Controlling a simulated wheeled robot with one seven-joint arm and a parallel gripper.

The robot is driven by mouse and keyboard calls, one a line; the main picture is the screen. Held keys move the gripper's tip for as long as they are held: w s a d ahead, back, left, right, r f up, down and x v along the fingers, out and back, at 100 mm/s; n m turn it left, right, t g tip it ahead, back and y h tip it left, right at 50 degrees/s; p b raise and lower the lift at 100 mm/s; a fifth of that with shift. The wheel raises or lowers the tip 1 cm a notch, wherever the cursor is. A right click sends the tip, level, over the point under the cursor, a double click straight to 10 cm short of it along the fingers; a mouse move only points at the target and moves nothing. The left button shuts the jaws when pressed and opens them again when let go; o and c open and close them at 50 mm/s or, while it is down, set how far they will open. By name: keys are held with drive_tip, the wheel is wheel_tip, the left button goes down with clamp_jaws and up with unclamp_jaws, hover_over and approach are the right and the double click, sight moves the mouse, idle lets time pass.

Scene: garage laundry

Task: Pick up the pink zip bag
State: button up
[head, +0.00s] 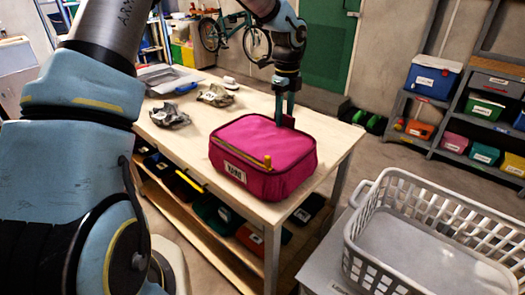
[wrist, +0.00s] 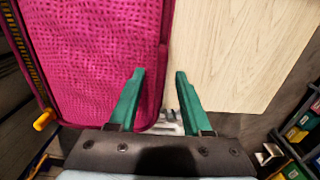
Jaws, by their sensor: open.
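The pink zip bag (head: 262,155) lies flat on the wooden workbench, with a white label and a yellow zip pull on its near side. In the wrist view, the bag (wrist: 95,60) fills the left half. My gripper (head: 284,120) is at the bag's far edge, pointing down. In the wrist view, my gripper (wrist: 159,78) has its two green fingers apart. The left finger overlaps the bag and the right finger lies over the bare bench top, with the bag's edge between them. I cannot tell whether the fingers touch the bag.
The workbench (head: 335,150) also holds crumpled grey cloths (head: 170,115) and a tray (head: 165,78) at the left. A white laundry basket (head: 365,240) stands at the right front. Shelves with coloured bins (head: 433,78) line the right wall. The bench right of the bag is clear.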

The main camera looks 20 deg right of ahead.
drive_tip(key=shift+f, duration=0.15)
clamp_jaws()
idle(1.4)
